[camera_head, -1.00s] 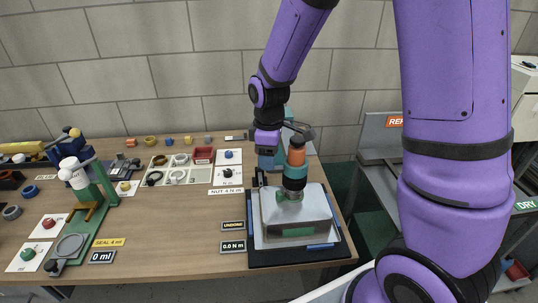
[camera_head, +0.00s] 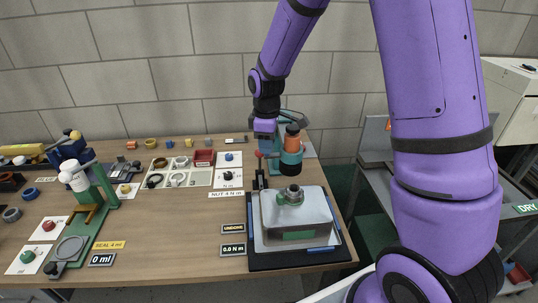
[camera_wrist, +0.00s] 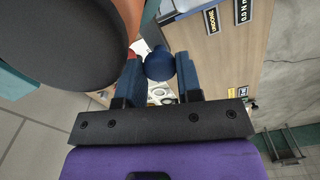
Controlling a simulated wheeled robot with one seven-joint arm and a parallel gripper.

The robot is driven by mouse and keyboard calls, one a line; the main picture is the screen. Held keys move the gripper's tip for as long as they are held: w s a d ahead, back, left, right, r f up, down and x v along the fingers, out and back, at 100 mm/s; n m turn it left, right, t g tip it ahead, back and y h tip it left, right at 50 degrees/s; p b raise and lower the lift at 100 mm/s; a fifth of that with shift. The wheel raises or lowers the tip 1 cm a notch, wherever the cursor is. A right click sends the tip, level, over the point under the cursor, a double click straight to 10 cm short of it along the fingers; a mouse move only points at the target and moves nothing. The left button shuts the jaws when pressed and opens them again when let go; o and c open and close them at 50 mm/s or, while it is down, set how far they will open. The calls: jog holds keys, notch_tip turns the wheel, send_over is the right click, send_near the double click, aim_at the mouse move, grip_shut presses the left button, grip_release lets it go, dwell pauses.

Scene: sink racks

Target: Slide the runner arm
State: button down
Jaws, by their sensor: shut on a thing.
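The runner arm (camera_head: 294,116) runs out from a teal post at the back of the bench. My gripper (camera_head: 263,149) is just left of the runner. In the wrist view, my gripper's two blue fingers are shut on a dark blue ball knob (camera_wrist: 159,64). The runner shows there as a large dark round shape at the upper left. How the knob joins the runner arm is hidden.
The box sits on a black tray (camera_head: 256,262) at the bench's right front. A green press (camera_head: 92,205) stands at the left. The bench's front middle is clear. A grey rack is at the right.

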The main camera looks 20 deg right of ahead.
jog(key=w, duration=0.2)
jog(key=w+d, duration=0.1)
jog(key=w, duration=0.1)
jog(key=w+d, duration=0.1)
jog(key=w, duration=0.1)
jog(key=shift+w, duration=0.3)
jog(key=shift+w+r, duration=0.1)
jog(key=shift+d, duration=0.1)
jog(key=c, duration=0.8)
grip_release()
jog(key=shift+w, duration=0.15)
notch_tip(320, 180, up, 11)
jog(key=shift+f, duration=0.15)
